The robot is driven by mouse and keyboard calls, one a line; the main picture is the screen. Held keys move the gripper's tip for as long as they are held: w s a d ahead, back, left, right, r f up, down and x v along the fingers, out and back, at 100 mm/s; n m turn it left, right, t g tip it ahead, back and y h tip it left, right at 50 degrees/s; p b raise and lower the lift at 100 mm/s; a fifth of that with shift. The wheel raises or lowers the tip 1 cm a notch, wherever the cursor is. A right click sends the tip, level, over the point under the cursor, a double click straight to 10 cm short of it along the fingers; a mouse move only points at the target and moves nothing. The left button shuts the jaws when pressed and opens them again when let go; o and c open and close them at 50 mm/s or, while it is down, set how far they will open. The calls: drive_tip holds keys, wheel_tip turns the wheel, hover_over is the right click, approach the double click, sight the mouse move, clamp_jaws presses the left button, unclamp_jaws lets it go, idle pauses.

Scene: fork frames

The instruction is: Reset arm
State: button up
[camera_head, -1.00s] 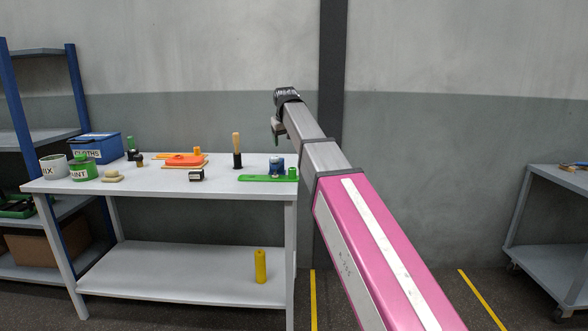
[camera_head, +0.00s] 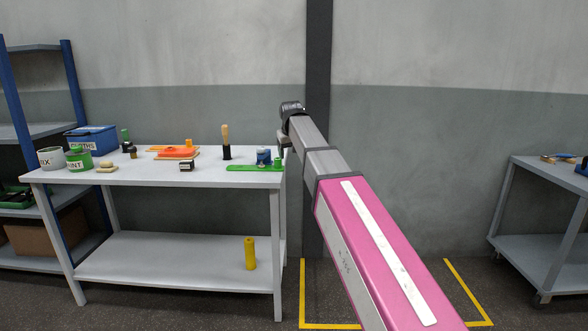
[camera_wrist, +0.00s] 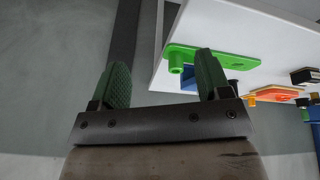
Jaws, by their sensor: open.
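My gripper (camera_wrist: 162,82) is open and empty in the wrist view, its two green ridged fingers well apart. In the head view my arm stretches forward, and my gripper (camera_head: 284,140) shows only in part at its far end, by the right end of the white table (camera_head: 110,178). In the wrist view, the table (camera_wrist: 215,30) edge and a green tray-like piece (camera_wrist: 215,58) with a peg lie beyond the fingers. Nothing is between the fingers.
The table holds a blue cloths box (camera_head: 92,141), a green paint tin (camera_head: 79,158), a brush (camera_head: 226,143) and an orange block (camera_head: 178,152). A yellow cylinder (camera_head: 250,253) stands on its lower shelf. A grey cart (camera_head: 545,245) stands right. Yellow-marked floor (camera_head: 330,326) between is clear.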

drive_tip(key=s+d+f+m+g, duration=0.1)
drive_tip(key=s+d+f, duration=0.4)
drive_tip(key=f, duration=0.5)
drive_tip(key=s+d+f+m+g, duration=0.1)
drive_tip(key=s+d+f, duration=0.45)
drive_tip(key=f, duration=0.55)
drive_tip(key=s+d+f+m+g, duration=0.1)
drive_tip(key=s+d+f, duration=0.45)
drive_tip(key=f, duration=0.45)
drive_tip(key=s+d+f+m+g, duration=0.1)
drive_tip(key=s+d+f, duration=0.3)
drive_tip(key=s+f, duration=0.6)
drive_tip(key=shift+s+d+f, duration=0.15)
drive_tip(key=shift+s+f, duration=0.1)
drive_tip(key=shift+s, duration=0.95)
